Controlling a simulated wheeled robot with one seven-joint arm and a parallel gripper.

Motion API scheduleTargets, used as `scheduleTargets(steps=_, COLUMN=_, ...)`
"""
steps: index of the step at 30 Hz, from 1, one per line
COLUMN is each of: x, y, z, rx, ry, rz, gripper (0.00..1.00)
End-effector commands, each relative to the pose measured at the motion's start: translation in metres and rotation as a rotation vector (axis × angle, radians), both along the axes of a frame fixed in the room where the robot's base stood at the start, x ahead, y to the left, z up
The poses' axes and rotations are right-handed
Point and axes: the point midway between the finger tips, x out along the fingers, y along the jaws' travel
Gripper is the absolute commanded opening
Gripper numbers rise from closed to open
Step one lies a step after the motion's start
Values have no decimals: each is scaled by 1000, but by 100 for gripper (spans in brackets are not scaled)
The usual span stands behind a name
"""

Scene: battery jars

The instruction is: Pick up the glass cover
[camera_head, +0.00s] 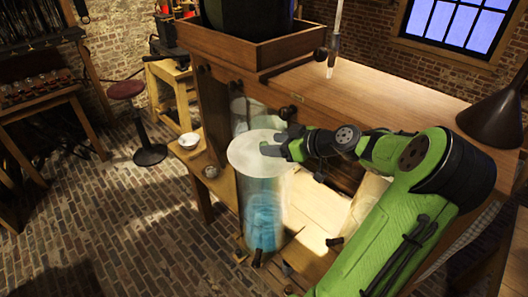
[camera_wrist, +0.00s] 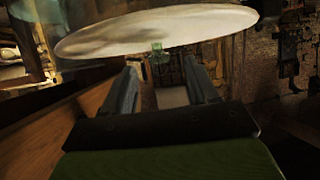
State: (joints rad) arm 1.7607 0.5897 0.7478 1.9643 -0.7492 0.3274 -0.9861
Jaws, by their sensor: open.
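The glass cover (camera_head: 250,153) is a pale, round disc lying level on top of a tall glass jar (camera_head: 262,215) with blue contents. In the wrist view the cover (camera_wrist: 150,30) spans the upper middle as a wide whitish disc. A small greenish, see-through piece (camera_wrist: 158,52) shows at its edge, between my fingers. My gripper (camera_head: 272,147) is at the right part of the cover, coming in from the right. In the wrist view its two fingers (camera_wrist: 160,75) are apart, with a gap between them. Whether they touch the cover cannot be told.
A second glass jar (camera_head: 239,112) stands behind the first. The wooden cabinet (camera_head: 340,95) rises behind my gripper, and a hanging glass tube (camera_head: 333,55) is above it.

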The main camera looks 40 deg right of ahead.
Motion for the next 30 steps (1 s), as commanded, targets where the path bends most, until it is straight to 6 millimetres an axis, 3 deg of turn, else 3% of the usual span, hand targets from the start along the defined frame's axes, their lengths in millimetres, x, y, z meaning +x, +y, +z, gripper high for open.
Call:
scheduleTargets(steps=4, x=22, y=6, z=-10, rx=3, ry=1, rz=3, gripper=58)
scheduleTargets(steps=11, x=25, y=6, z=-12, rx=0, ry=1, rz=0, gripper=58)
scheduleTargets(steps=23, x=24, y=6, z=-12, rx=0, ry=2, rz=0, gripper=0)
scheduleTargets(steps=30, x=25, y=6, z=-12, rx=-1, ry=0, rz=0, gripper=0)
